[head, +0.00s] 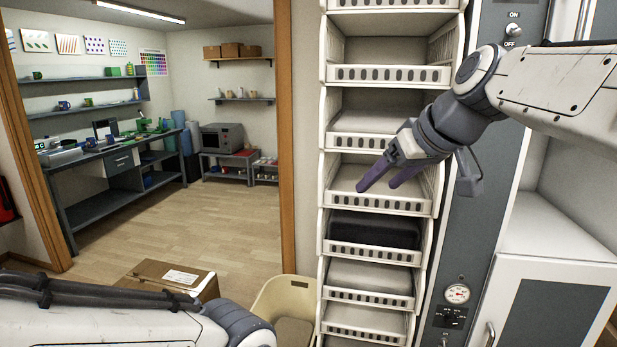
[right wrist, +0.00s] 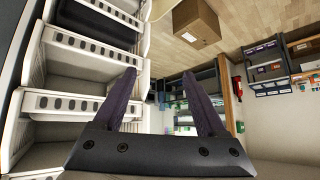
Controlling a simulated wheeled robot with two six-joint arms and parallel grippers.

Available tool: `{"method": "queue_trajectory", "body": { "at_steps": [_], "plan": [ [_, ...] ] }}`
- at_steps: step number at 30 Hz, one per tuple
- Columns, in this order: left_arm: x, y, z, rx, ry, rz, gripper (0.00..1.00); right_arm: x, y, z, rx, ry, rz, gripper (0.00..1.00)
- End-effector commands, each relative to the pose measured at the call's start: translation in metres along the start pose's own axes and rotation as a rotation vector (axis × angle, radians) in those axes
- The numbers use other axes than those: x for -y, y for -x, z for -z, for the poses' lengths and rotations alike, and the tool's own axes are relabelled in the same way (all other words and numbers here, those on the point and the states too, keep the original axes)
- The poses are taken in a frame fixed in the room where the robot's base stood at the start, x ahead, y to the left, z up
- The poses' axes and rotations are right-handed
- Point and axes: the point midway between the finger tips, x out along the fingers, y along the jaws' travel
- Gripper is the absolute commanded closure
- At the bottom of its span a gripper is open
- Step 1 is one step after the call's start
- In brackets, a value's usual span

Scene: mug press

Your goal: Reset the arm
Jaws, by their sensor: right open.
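My right arm reaches in from the right in the head view. Its gripper (head: 385,182) is open and empty in front of the tall white rack of trays (head: 376,205). The two purple-grey fingers point down and to the left. In the right wrist view the same gripper (right wrist: 164,90) shows its two fingers spread apart with nothing between them. Part of my left arm lies along the bottom left of the head view; its gripper is out of the picture.
A grey panel with a gauge (head: 457,293) and a switch (head: 513,30) stands right of the rack. A cardboard box (head: 165,277) and a cream bin (head: 287,300) sit low at left. Through a doorway, a workbench (head: 110,165) lines the far room; its wooden floor is open.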

Motion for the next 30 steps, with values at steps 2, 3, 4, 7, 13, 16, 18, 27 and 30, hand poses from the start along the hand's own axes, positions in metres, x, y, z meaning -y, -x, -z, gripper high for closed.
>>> {"method": "queue_trajectory", "body": {
  "at_steps": [2, 3, 4, 7, 13, 16, 18, 27, 30],
  "plan": [
    [0.000, 0.000, 0.000, 0.000, 0.000, 0.000, 0.15, 0.044, -0.029, -0.043, 0.112, 0.004, 0.060, 0.26],
    [0.000, 0.000, 0.000, 0.000, 0.000, 0.000, 0.15, 0.062, -0.040, -0.065, 0.165, 0.006, 0.080, 0.26],
    [0.000, 0.000, 0.000, 0.000, 0.000, 0.000, 0.15, 0.076, -0.047, -0.082, 0.206, 0.009, 0.093, 0.26],
    [0.000, 0.000, 0.000, 0.000, 0.000, 0.000, 0.15, 0.116, -0.064, -0.146, 0.343, 0.033, 0.123, 0.26],
    [0.000, 0.000, 0.000, 0.000, 0.000, 0.000, 0.15, 0.162, -0.068, -0.272, 0.577, 0.125, 0.125, 0.26],
    [0.000, 0.000, 0.000, 0.000, 0.000, 0.000, 0.15, 0.168, -0.063, -0.317, 0.652, 0.169, 0.111, 0.26],
    [0.000, 0.000, 0.000, 0.000, 0.000, 0.000, 0.15, 0.168, -0.060, -0.337, 0.684, 0.189, 0.102, 0.26],
    [0.000, 0.000, 0.000, 0.000, 0.000, 0.000, 0.15, 0.167, -0.058, -0.354, 0.712, 0.206, 0.090, 0.26],
    [0.000, 0.000, 0.000, 0.000, 0.000, 0.000, 0.15, 0.167, -0.058, -0.354, 0.712, 0.206, 0.091, 0.26]
  ]
}}
